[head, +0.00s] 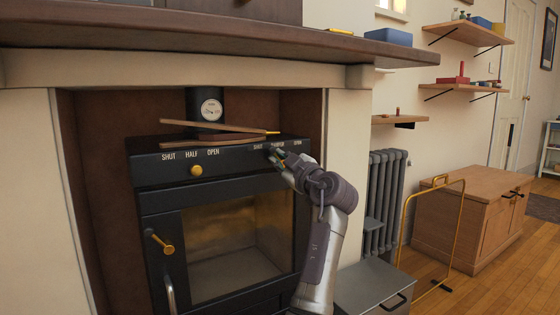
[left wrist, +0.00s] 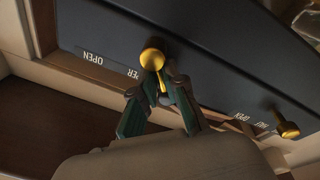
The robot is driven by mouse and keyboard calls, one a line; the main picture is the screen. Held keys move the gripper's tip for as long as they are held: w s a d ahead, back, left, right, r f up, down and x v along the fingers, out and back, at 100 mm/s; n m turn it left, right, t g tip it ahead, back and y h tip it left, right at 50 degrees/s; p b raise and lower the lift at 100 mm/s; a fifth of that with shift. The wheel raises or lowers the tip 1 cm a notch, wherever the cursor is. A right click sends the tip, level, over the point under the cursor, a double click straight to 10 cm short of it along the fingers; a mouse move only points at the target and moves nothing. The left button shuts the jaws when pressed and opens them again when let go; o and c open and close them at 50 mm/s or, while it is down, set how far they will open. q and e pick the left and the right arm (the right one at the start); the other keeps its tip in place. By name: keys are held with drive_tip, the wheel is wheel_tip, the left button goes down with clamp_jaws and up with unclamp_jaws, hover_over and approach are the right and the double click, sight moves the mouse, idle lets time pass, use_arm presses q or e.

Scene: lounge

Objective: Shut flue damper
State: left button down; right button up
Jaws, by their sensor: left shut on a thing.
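The black stove (head: 160,178) has a label strip reading SHUT, DAMPER and OPEN at its upper right. My left gripper (head: 276,154) is at this strip, with its fingers over the knob area. In the left wrist view, a round brass knob (left wrist: 151,59) has a thin lever (left wrist: 162,84) between the fingertips of my left gripper (left wrist: 158,88), which is shut on it. Part of the DAMPER label is hidden by the fingers; OPEN shows to its left in this upside-down view. My right gripper is not in view.
Another brass knob (head: 196,171) sits under SHUT, HALF and OPEN. Wooden sticks (head: 200,125) lie on the stove top, below the mantel shelf (head: 200,25). A radiator (head: 382,195), grey box (head: 372,285) and brass stand (head: 405,225) stand at right.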

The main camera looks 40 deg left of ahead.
use_arm(q)
drive_tip(key=shift+f, duration=0.1)
drive_tip(key=c, duration=1.2)
unclamp_jaws()
drive_tip(key=shift+d, duration=0.1)
drive_tip(key=v, duration=1.2)
